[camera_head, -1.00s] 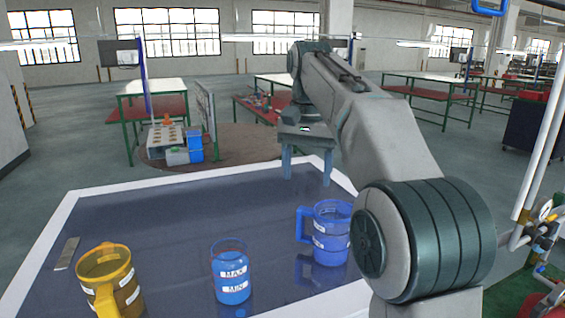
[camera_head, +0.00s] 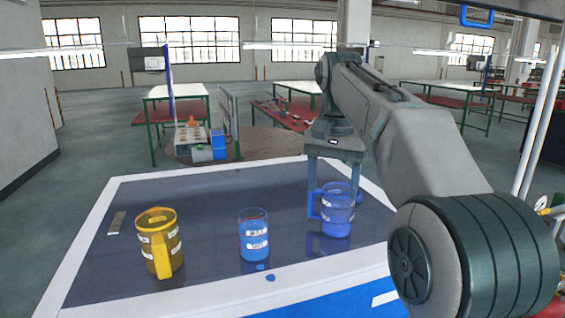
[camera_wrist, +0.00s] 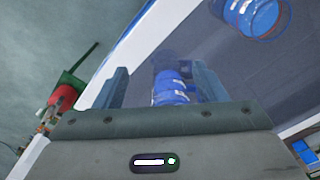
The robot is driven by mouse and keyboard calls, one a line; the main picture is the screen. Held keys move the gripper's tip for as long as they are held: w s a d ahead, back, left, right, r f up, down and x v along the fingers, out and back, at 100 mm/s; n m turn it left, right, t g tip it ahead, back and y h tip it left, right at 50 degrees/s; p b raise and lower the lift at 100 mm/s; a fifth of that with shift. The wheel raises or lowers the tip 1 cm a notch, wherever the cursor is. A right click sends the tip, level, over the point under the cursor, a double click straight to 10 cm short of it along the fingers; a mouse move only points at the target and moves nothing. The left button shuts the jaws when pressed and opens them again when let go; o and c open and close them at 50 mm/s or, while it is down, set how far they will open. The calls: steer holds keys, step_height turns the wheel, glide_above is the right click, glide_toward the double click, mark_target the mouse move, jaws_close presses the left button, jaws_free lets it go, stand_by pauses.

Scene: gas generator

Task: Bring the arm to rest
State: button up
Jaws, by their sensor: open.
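My gripper (camera_head: 332,186) hangs from the arm on the right of the head view, fingers pointing down, open. A blue mug with a side handle (camera_head: 338,218) stands upright on the table, and the fingers overlap its upper part in the picture. In the wrist view the blue mug (camera_wrist: 172,86) shows between the two spread fingers (camera_wrist: 160,90). Whether the fingers touch it, I cannot tell.
A blue jar (camera_head: 254,243) and a yellow mug (camera_head: 161,252) stand on the dark table with a white border (camera_head: 75,245). A small flat grey piece (camera_head: 116,222) lies at its left. White pipes (camera_head: 538,120) rise at right. Green-legged tables stand behind.

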steer(key=s+d+f+n+t, duration=0.1)
steer(key=s+d+f+n, duration=0.1)
steer(key=s+f, duration=0.8)
steer(key=s+d+f+n+t, duration=0.2)
steer(key=s+f, duration=0.9)
steer(key=s, duration=0.1)
steer(key=shift+d+f+n, duration=0.2)
steer(key=shift+d+n, duration=0.1)
steer(key=shift+d, duration=0.05)
